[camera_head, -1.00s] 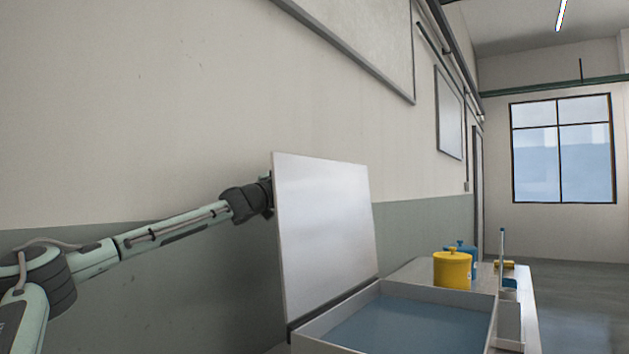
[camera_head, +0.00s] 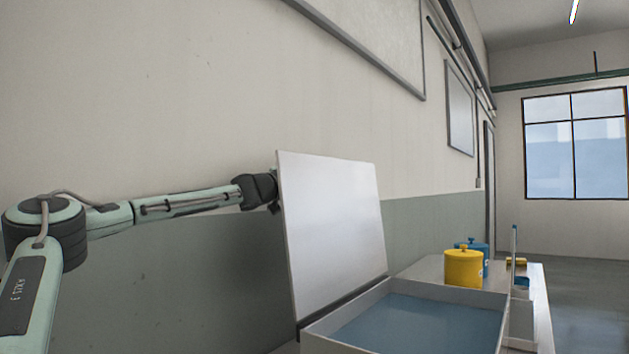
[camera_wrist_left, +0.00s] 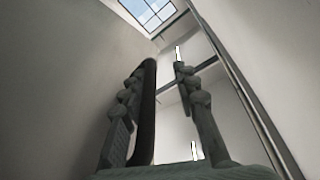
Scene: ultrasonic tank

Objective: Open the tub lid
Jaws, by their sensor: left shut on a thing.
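The tub lid (camera_head: 335,225) is a pale flat panel. It stands raised and nearly upright along the back left side of the tub (camera_head: 345,348), so the tub is open, with blue-grey liquid inside. My left gripper (camera_head: 273,204) is at the lid's left edge in the head view, partly hidden behind the panel. In the left wrist view its two fingers (camera_wrist_left: 155,95) point up, with a dark bar (camera_wrist_left: 147,115) that looks like the lid handle between them, against the left finger. The gripper is shut on it. My right gripper is not in view.
A yellow lidded pot (camera_head: 463,268) and a blue pot (camera_head: 482,250) stand on the bench (camera_head: 430,268) beyond the tub. A thin upright blue-tipped item (camera_head: 514,243) is to their right. The wall (camera_head: 180,110) runs close behind the lid and left arm.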

